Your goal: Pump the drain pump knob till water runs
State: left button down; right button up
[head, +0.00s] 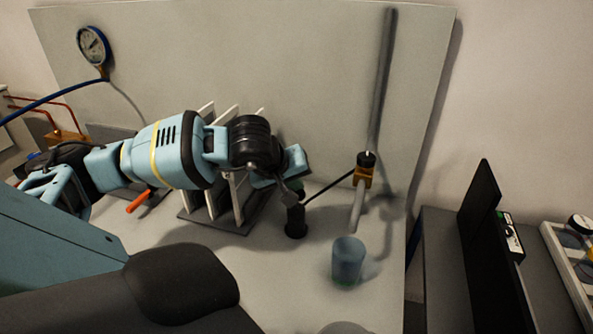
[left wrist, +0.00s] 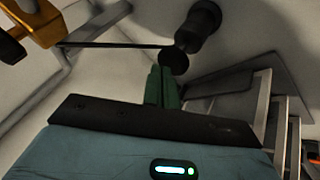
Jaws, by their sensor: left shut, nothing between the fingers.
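The drain pump, a small black cylinder (head: 296,225), stands on the bench in the head view. In the left wrist view its round black knob (left wrist: 174,60) sits at the end of the dark pump body (left wrist: 200,22). My left gripper (head: 293,190) is at the top of the pump and partly hides the knob in the head view. Its green fingers (left wrist: 162,75) are shut and empty, with their tips right at the knob; I cannot tell whether they touch. A thin black line runs from the pump to a brass fitting (head: 364,176) with a grey spout (head: 357,206).
A blue-grey cup (head: 348,260) stands below the spout. A slotted rack (head: 221,225) stands left of the pump, under my left arm. An orange-handled tool (head: 140,201) lies farther left. A gauge (head: 93,45) hangs on the back panel. Bench in front of the pump is clear.

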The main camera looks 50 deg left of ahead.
pick_arm(q)
jog(key=shift+f, duration=0.25)
pick_arm(e)
jog(key=shift+f, duration=0.25)
pick_arm(q)
jog(key=shift+f+b, duration=0.4)
jog(key=shift+b, duration=0.15)
pick_arm(e)
jog(key=shift+s+f, duration=0.45)
pick_arm(q)
jog(key=shift+f+b, duration=0.45)
jog(key=shift+f, duration=0.1)
pick_arm(e)
jog(key=shift+s+f, duration=0.15)
jog(key=shift+f, duration=0.4)
pick_arm(q)
jog(key=shift+r, duration=0.1)
dwell(0.5)
jog(key=shift+r+p, duration=0.75)
jog(key=shift+r, duration=0.9)
pick_arm(e)
jog(key=shift+w+r, duration=0.35)
jog(key=shift+r, duration=0.5)
pick_arm(q)
jog(key=shift+r, duration=0.1)
pick_arm(e)
jog(key=shift+r, duration=0.1)
